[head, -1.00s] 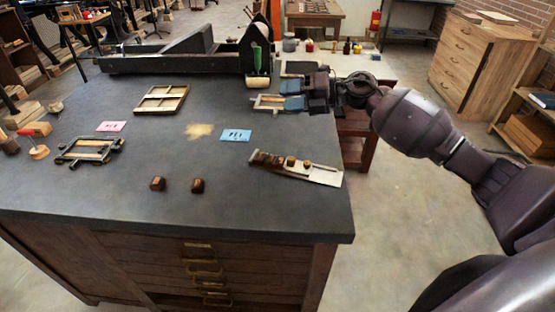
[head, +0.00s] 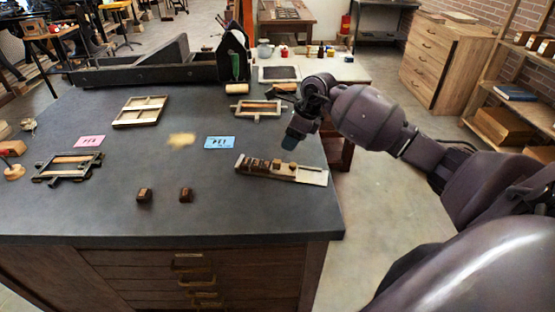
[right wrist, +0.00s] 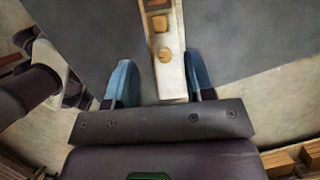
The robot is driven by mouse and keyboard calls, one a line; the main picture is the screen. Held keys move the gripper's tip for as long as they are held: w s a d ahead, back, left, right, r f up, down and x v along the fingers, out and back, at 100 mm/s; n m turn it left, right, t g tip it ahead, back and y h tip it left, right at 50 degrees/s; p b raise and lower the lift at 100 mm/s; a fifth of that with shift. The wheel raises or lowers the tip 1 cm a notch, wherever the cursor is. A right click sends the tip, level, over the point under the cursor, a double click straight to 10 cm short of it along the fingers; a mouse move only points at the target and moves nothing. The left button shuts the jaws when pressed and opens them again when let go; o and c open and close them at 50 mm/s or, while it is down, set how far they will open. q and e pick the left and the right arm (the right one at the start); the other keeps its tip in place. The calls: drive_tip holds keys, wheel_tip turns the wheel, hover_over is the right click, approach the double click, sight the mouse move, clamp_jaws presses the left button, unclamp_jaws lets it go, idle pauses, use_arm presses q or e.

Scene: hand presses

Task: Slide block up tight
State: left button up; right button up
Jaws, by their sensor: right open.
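A narrow metal tray (head: 312,177) lies on the dark worktop, slanting slightly. Several dark blocks (head: 256,165) stand in a row at its left end. The round piece (right wrist: 165,55) and a light block (right wrist: 160,24) show there ahead of the fingers. My left gripper is out of view.
Two loose dark blocks (head: 185,194) sit near the worktop's front. A blue card (head: 219,142) lies left of the tray, a small frame (head: 257,109) behind it. The worktop between the loose blocks and the tray is clear.

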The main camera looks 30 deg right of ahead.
sight(277, 161)
drive_tip(key=x, duration=0.9)
drive_tip(key=shift+a+f, duration=0.1)
drive_tip(key=shift+f, duration=0.1)
clamp_jaws()
